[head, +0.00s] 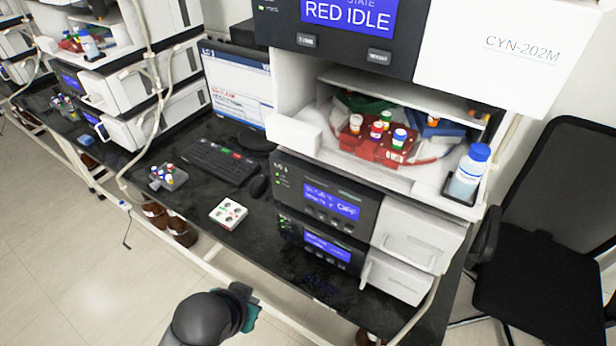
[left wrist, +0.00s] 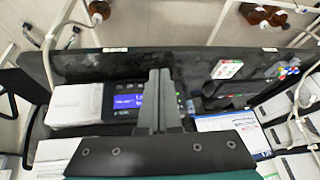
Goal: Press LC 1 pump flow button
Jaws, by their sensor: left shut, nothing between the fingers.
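The LC 1 stack stands on the dark bench at the centre right of the head view. Its upper dark module (head: 290,187) has a blue display (head: 331,201) with a row of small buttons below it. A similar lower module (head: 290,230) has its own blue display (head: 327,246). The small labels are too blurred to tell which button is pump flow. My left gripper (head: 246,301) is shut and empty, apart from the stack and in front of the bench edge. In the left wrist view its closed fingers (left wrist: 159,82) partly cover the stack front beside a blue display (left wrist: 129,102).
A white box with round tops (head: 228,213), a keyboard (head: 218,163), a mouse (head: 258,186) and a small vial rack (head: 167,177) lie left of the stack. A blue-capped bottle (head: 467,178) stands at its right. A black chair (head: 540,220) is at far right. The floor at lower left is clear.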

